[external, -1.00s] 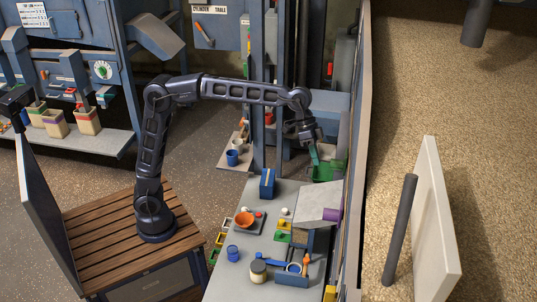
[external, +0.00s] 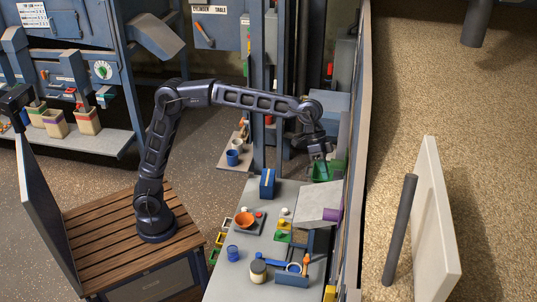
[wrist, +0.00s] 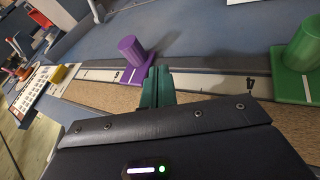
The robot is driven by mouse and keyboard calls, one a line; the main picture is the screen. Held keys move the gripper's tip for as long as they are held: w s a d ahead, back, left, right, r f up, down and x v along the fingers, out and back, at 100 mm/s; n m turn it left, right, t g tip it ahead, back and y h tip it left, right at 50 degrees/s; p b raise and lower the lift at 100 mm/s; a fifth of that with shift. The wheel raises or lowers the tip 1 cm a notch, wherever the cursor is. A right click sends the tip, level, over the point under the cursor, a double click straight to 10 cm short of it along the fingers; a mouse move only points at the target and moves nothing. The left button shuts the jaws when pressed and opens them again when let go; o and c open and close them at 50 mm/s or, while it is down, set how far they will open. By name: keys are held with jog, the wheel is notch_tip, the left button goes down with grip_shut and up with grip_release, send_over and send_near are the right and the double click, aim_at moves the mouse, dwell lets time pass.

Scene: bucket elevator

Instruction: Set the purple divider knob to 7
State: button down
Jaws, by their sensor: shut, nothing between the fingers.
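The purple divider knob (wrist: 132,51) is an upright cylinder on a flat purple base in the wrist view, left of centre. Its base has a white line and sits on a pale scale strip (wrist: 205,82) with dark digits. A 4 is readable right of my fingers; the digit beside the purple base is too small to be sure of. My gripper (wrist: 157,72) is shut and empty, its green fingers just right of the purple base. I cannot tell whether they touch it. In the external view my gripper (external: 322,158) is over the far end of the bench.
A green knob (wrist: 303,45) stands on the same strip at the right. A long wall (external: 357,150) runs close along the bench's right side.

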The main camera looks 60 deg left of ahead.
jog(key=s+d+f, duration=0.3)
jog(key=d+f, duration=0.3)
jog(key=shift+d+f, duration=0.2)
jog(key=shift+f, duration=0.05)
jog(key=shift+s, duration=0.1)
jog(key=s+d, duration=1.5)
jog(key=shift+s+d, duration=0.15)
jog(key=w+a+r, duration=0.3)
jog(key=a+r, duration=0.5)
jog(key=r, duration=0.1)
jog(key=shift+w+a+r, duration=0.15)
jog(key=shift+w+a, duration=0.05)
jog(key=shift+w, duration=0.1)
